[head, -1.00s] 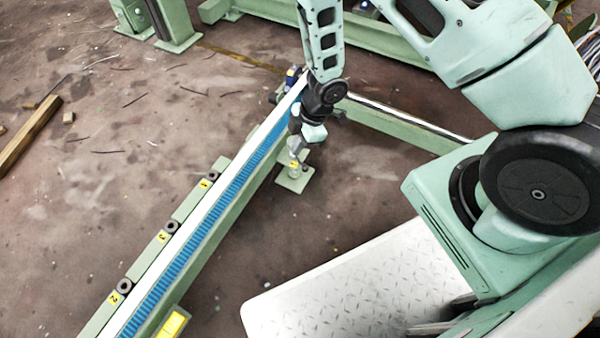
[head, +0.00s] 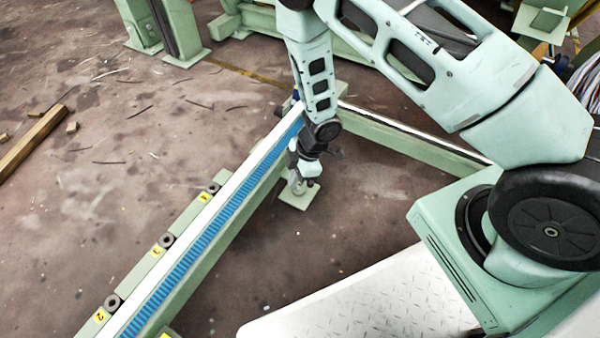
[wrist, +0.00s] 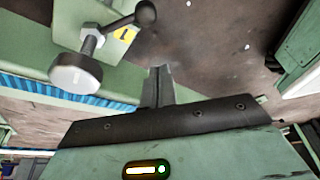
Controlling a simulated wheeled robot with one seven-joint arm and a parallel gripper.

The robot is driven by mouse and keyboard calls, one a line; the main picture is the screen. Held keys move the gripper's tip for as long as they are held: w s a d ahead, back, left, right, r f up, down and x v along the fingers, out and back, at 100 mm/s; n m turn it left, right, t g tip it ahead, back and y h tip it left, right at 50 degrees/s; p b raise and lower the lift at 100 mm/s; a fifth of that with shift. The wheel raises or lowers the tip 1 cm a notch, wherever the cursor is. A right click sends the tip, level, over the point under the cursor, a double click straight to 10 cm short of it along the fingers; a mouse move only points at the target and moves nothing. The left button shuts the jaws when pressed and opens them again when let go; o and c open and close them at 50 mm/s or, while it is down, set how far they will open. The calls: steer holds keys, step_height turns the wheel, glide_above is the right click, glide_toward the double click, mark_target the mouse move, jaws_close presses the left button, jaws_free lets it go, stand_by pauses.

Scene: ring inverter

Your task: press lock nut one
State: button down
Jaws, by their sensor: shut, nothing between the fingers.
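In the wrist view, a yellow label with a 1 (wrist: 124,33) sits on a pale green plate. Beside it a round-headed metal bolt (wrist: 76,73), which I take for lock nut one, sticks out toward the camera. A dark lever with a ball end (wrist: 143,16) runs from its shank. My gripper (wrist: 160,72) is shut and empty, to the right of the bolt head and apart from it in the picture. In the head view my gripper hangs low above the green foot plate (head: 297,198) beside the rail; the fingertips and the bolt are hard to tell apart there.
A long green rail with a blue ribbed strip (head: 205,240) runs diagonally. Dark round nuts (head: 167,240) with yellow labels line its left side. A green beam (head: 410,138) extends right from the rail's far end. The brown floor right of the rail is open.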

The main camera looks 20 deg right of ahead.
steer(key=d+f+b, duration=0.2)
steer(key=d+b, duration=0.1)
steer(key=shift+s+d+f, duration=0.1)
steer(key=shift+f, duration=0.1)
steer(key=shift+d+r+p, duration=0.15)
steer(key=shift+p, duration=0.3)
